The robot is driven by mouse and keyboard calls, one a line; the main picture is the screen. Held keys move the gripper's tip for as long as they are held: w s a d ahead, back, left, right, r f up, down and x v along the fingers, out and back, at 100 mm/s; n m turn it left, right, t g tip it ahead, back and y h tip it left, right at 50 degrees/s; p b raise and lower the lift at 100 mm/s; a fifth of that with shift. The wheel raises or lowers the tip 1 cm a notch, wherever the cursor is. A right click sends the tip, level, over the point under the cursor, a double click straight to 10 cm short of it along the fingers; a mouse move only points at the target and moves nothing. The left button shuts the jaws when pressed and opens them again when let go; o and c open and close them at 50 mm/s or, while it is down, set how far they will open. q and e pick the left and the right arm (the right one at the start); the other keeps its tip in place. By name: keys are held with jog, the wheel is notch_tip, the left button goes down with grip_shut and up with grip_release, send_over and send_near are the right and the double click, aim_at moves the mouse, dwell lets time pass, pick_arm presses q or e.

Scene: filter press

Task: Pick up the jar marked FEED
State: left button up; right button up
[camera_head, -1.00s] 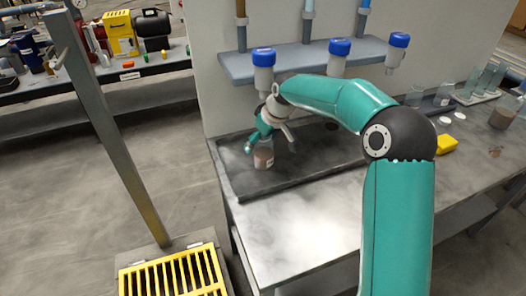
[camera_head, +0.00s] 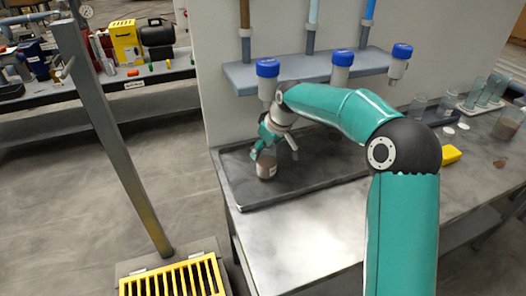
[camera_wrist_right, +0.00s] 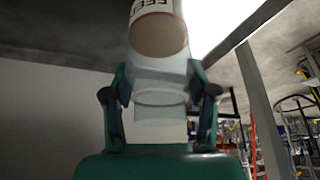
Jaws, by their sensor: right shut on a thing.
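The jar (camera_head: 266,168) is clear, with brown matter in its lower part and a white label. It is upright at the dark tray (camera_head: 262,203), near the tray's left part. I cannot tell whether its base touches the tray. My right gripper (camera_head: 273,148) comes down from above and is shut on the jar's upper part. In the right wrist view the jar (camera_wrist_right: 158,75) sits between both fingers of the gripper (camera_wrist_right: 160,95). Its label shows partly cut-off letters that look like FEED. My left gripper is not in view.
A grey shelf (camera_head: 305,70) with blue-capped bottles (camera_head: 267,69) hangs on the wall just above the gripper. Glass jars (camera_head: 508,123), a yellow item (camera_head: 451,154) and white lids stand at the bench's right. The bench front (camera_head: 290,245) is clear.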

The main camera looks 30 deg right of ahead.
jog(key=shift+r, duration=0.3)
jog(key=s, duration=0.2)
jog(key=s+b, duration=0.1)
jog(key=s, duration=0.2)
jog(key=s+d+b, duration=0.1)
jog(key=s, duration=0.1)
jog(key=shift+s+d, duration=0.1)
jog(key=shift+s, duration=0.2)
notch_tip(320, 180, up, 14)
jog(key=p, duration=0.1)
jog(key=shift+s+f+p, duration=0.15)
jog(key=shift+p, duration=0.2)
